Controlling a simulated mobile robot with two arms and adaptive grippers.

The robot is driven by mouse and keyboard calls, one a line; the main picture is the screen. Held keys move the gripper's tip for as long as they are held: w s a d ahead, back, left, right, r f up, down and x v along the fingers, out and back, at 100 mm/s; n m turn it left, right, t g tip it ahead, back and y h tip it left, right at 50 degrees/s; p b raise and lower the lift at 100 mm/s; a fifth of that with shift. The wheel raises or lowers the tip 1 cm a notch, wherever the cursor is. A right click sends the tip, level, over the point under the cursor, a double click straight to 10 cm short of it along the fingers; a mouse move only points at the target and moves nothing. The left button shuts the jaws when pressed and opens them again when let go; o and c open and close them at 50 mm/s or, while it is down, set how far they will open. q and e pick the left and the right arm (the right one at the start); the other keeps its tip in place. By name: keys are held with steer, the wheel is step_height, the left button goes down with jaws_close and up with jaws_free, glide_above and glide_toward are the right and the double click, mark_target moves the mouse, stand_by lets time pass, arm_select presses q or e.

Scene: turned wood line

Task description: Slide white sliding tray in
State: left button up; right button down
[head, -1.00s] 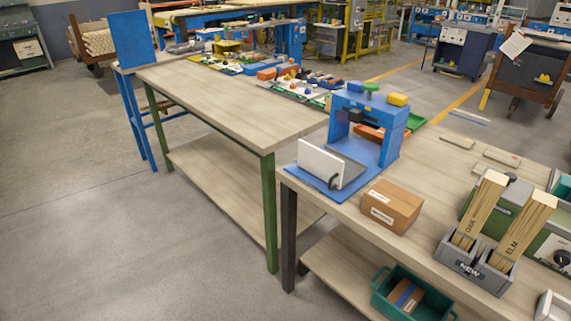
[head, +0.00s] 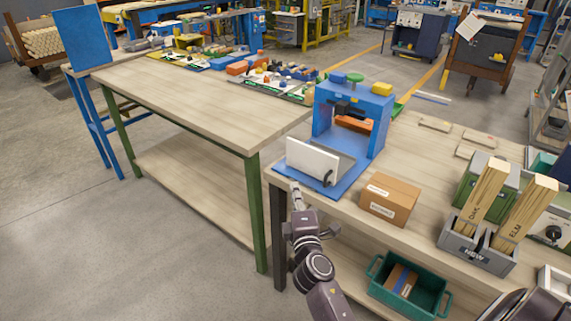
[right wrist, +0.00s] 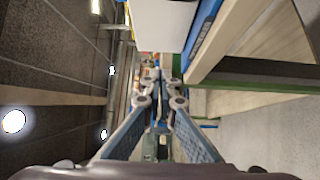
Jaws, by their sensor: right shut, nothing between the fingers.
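The white sliding tray (head: 312,158) stands out from the front of the blue press-like fixture (head: 374,115), over its blue base plate. Its white front panel faces me, with a dark handle (head: 328,178) at its lower right. My right gripper (head: 296,188) is shut and empty, just in front of and below the panel's left part, near the table corner. In the right wrist view, the shut fingers (right wrist: 158,98) point ahead, and a white face, apparently the tray (right wrist: 160,25), shows at the top. I cannot tell whether they touch. My left gripper is not in view.
A cardboard box (head: 390,199) sits right of the fixture on the workbench. Farther right is a grey holder (head: 476,248) with wooden strips. A green bin (head: 424,297) is on the lower shelf. Another table (head: 190,100) stands left, its near part clear.

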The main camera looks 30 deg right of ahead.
glide_toward(297, 157)
steer(key=w+a, duration=0.1)
steer(key=w, duration=0.3)
steer(key=shift+w+d, duration=0.3)
steer(key=shift+d, duration=0.2)
steer(key=shift+w+d, duration=0.25)
steer(key=shift+d, duration=0.25)
steer(key=shift+w+d, duration=0.25)
steer(key=shift+d, duration=0.35)
